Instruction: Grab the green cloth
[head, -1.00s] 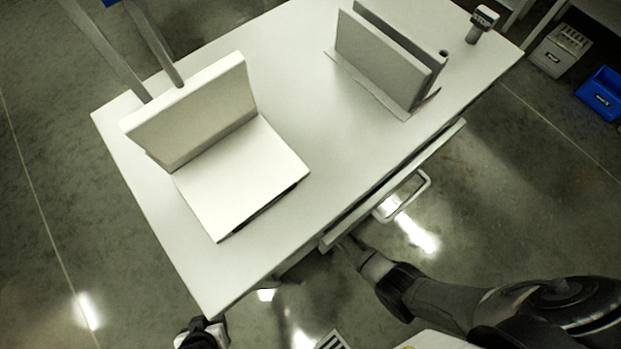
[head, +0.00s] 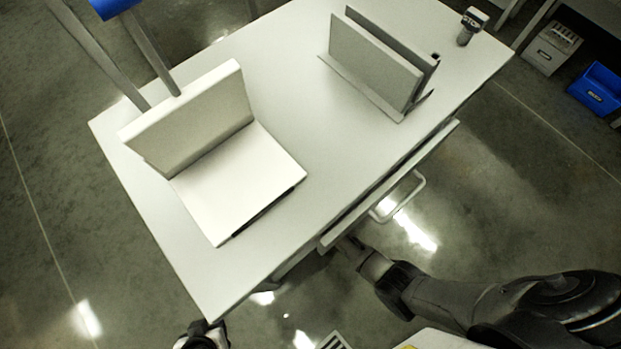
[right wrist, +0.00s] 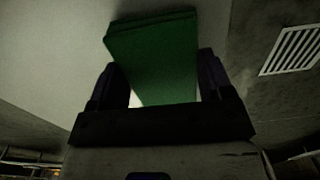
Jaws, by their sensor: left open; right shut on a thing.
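The green cloth (right wrist: 152,50) is a folded, flat block in the right wrist view. It sits between the two dark fingers of my right gripper (right wrist: 160,84), which is shut on it. In the head view, my right arm reaches from the lower right to the table's front edge. Its gripper end is mostly hidden there by the drawer and table, and the cloth does not show. My left gripper (head: 204,334) is at the bottom of the head view, just off the table's near corner. It is open, with no object seen in it.
The white table (head: 290,105) carries an open white laptop-like stand (head: 240,185), a grey upright holder (head: 372,62) and a small dark device (head: 470,25). A drawer handle (head: 405,197) sticks out at the front. A blue bin (head: 598,88) and grey bin (head: 550,50) stand on the floor.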

